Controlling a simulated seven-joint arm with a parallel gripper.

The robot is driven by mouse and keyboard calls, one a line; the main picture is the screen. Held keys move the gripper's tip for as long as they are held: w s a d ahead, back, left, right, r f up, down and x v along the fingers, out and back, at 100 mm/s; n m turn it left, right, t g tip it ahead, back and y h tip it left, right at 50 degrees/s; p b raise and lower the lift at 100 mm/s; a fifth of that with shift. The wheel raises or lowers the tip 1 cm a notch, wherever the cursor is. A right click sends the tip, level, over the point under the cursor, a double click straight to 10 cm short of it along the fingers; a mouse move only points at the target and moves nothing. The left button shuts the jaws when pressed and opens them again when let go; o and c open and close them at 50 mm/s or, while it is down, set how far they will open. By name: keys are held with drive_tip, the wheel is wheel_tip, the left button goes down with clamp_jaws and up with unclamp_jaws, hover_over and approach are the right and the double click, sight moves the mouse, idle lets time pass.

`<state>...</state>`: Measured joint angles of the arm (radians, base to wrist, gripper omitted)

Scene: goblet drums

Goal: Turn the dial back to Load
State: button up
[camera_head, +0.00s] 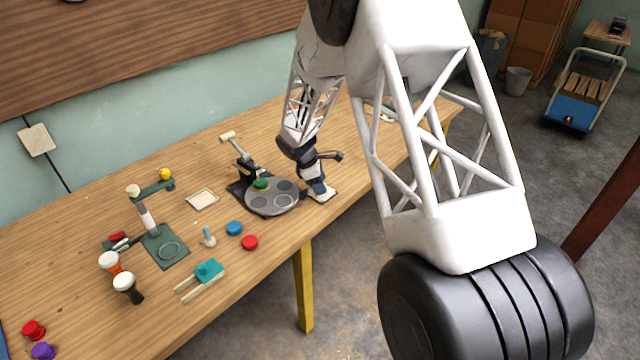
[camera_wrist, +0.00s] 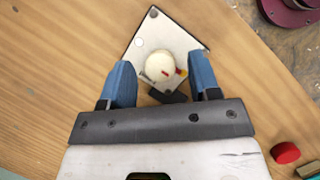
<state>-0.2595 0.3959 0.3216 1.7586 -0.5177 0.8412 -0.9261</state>
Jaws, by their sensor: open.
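The dial is a round cream knob (camera_wrist: 160,66) with a short red mark, seen from above in the wrist view. It sits on a pale square plate (camera_wrist: 148,30) that lies turned on the wooden table. A small red patch and a yellowish patch show at the knob's lower edge; I cannot read any label. My gripper (camera_wrist: 161,82) is open, its blue fingers to the left and right of the knob with a gap on each side. In the head view my gripper (camera_head: 318,188) is low over the pale plate (camera_head: 326,197) and hides the dial.
The table's front edge is close.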

drive_tip(key=shift+d+f, duration=0.1)
drive_tip(key=shift+f, duration=0.1)
drive_tip(key=c, duration=0.9)
